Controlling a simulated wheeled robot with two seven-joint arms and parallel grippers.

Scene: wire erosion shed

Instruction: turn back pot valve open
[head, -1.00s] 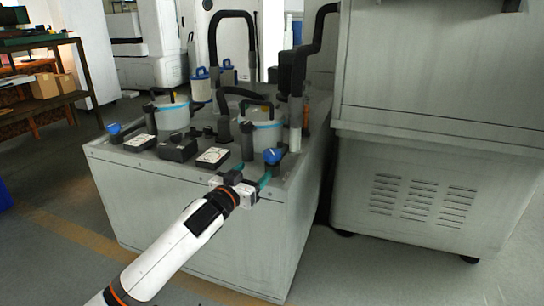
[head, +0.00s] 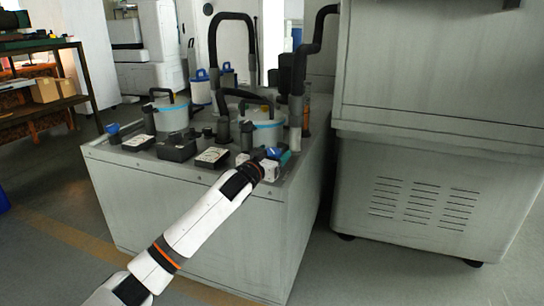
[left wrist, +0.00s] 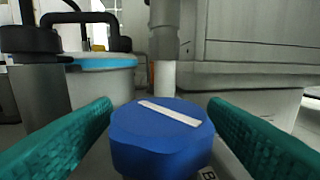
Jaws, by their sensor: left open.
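A blue valve knob (head: 273,153) sits at the near right corner of the grey cabinet top, partly hidden by my gripper in the head view. In the left wrist view the knob (left wrist: 160,140) is large and central, with a white stripe running slantwise across its top. My left gripper (head: 282,158) is open at this knob. Its teal fingers (left wrist: 160,106) stand one on each side of the knob, with a gap showing on both sides. A second blue knob (head: 113,129) is at the left end of the cabinet top. My right gripper is out of view.
Two pots with blue bands, the left one (head: 172,115) and the right one (head: 268,130), stand on the grey cabinet (head: 200,215). Black hoses (head: 232,15) rise behind them. Dark boxes and gauges line the front. A tall grey machine (head: 440,75) stands at right.

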